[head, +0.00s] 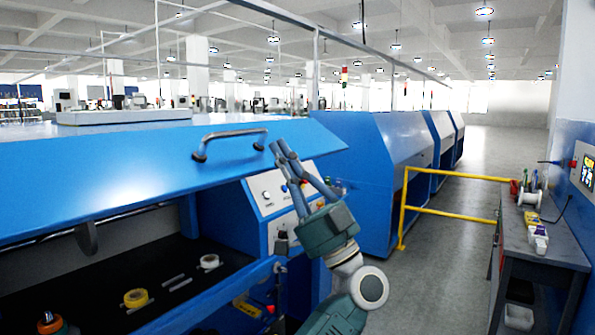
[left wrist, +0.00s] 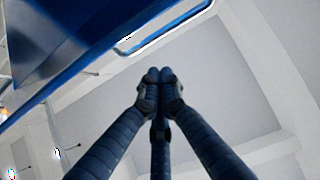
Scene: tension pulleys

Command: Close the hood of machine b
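The blue hood (head: 110,175) of the near machine is raised over its dark work bed in the head view. No letter is readable on it. A metal handle (head: 228,137) sits on the hood near its right end. My left gripper (head: 278,148) is just right of the handle, apart from it, with its fingers pointing up and left. In the left wrist view its fingertips (left wrist: 159,75) meet with nothing between them. The hood's underside or edge (left wrist: 75,45) fills the upper left there, and a curved bar that looks like the handle (left wrist: 165,32) is beyond the fingertips. My right gripper is not in view.
Inside the machine lie a yellow roll (head: 136,298) and a white roll (head: 209,261). A control panel (head: 268,195) is behind my gripper. More blue machines (head: 395,150) stand beyond. A yellow rail (head: 450,214) and a grey workbench (head: 540,245) are at right, with open aisle floor.

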